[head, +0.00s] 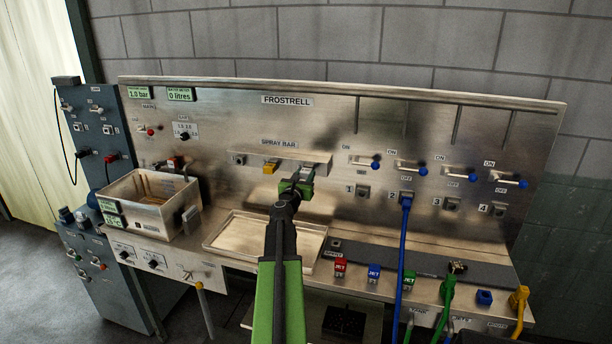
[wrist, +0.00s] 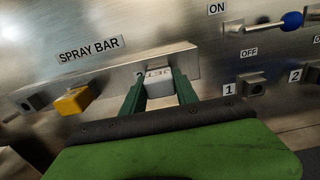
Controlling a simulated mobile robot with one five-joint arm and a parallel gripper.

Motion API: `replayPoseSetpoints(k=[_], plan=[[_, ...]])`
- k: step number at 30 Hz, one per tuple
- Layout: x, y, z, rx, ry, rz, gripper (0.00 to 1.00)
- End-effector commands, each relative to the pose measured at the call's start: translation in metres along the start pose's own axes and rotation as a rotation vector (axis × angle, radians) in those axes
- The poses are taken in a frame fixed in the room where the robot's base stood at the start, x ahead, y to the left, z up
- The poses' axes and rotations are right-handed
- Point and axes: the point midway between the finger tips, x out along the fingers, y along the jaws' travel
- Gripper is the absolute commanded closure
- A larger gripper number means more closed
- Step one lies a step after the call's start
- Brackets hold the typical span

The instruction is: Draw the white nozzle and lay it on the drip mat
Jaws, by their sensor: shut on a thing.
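The white nozzle (wrist: 159,83), with "JET" lettering, sits at the right end of the spray bar (head: 250,158) on the steel back panel. My gripper (wrist: 160,88) is shut on it, one dark green finger on each side. The nozzle still looks to be at the bar's face; whether it is seated or loose I cannot tell. In the head view my gripper (head: 297,187) hides most of the nozzle. A long dark grey mat (head: 430,266), which looks like the drip mat, lies along the bench at the right.
A yellow nozzle (wrist: 75,100) sits left on the bar. A shallow tray (head: 215,247) lies below. A blue hose (head: 402,250) rises across the mat to port 2. A steel basin (head: 150,213) stands left.

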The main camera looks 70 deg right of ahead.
Motion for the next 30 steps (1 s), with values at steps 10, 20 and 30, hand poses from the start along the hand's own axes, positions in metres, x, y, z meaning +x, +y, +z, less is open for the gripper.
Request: replayPoseSetpoints(k=[10, 20, 30], plan=[[-0.014, 0.001, 0.000, 0.001, 0.000, 0.002, 1.00], [-0.027, 0.000, 0.000, 0.001, 0.000, 0.001, 1.00], [-0.040, -0.001, 0.000, 0.001, 0.000, -0.001, 1.00]])
